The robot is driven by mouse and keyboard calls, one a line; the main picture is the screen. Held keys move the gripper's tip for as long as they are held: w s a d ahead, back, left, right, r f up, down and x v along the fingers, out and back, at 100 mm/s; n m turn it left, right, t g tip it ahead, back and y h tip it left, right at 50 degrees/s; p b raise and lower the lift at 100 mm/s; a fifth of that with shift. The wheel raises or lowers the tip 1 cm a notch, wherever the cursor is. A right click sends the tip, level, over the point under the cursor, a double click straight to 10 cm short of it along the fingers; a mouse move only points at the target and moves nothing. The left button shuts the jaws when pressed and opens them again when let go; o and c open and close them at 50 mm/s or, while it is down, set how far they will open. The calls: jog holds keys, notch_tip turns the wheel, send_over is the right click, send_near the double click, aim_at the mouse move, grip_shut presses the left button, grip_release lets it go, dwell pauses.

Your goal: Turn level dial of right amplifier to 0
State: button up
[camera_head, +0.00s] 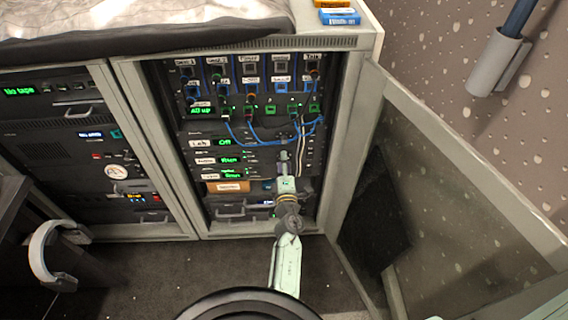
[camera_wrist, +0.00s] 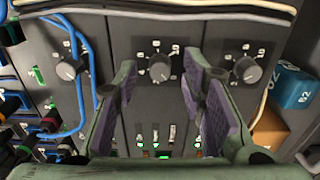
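Three dark round dials with numbered scales show in the wrist view: a left dial (camera_wrist: 66,70), a middle dial (camera_wrist: 160,68) and a right dial (camera_wrist: 246,70). Each is on its own dark panel. My gripper (camera_wrist: 162,75) is open, its purple-padded fingers on either side of the middle dial with a gap to it on both sides. In the head view my gripper (camera_head: 284,160) is at the right part of the amplifier stack (camera_head: 228,158) and hides part of it. I cannot surely read which panel is the right amplifier, nor the dial settings.
Blue cables (camera_wrist: 78,75) hang near the left dial, and a pale cable runs along the top. A blue box (camera_wrist: 294,88) and an orange box (camera_wrist: 270,130) are at the right. The open cabinet door (camera_head: 450,190) stands right of the rack.

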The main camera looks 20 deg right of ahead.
jog(key=v, duration=0.7)
jog(key=shift+s, duration=0.3)
jog(key=shift+a, duration=0.1)
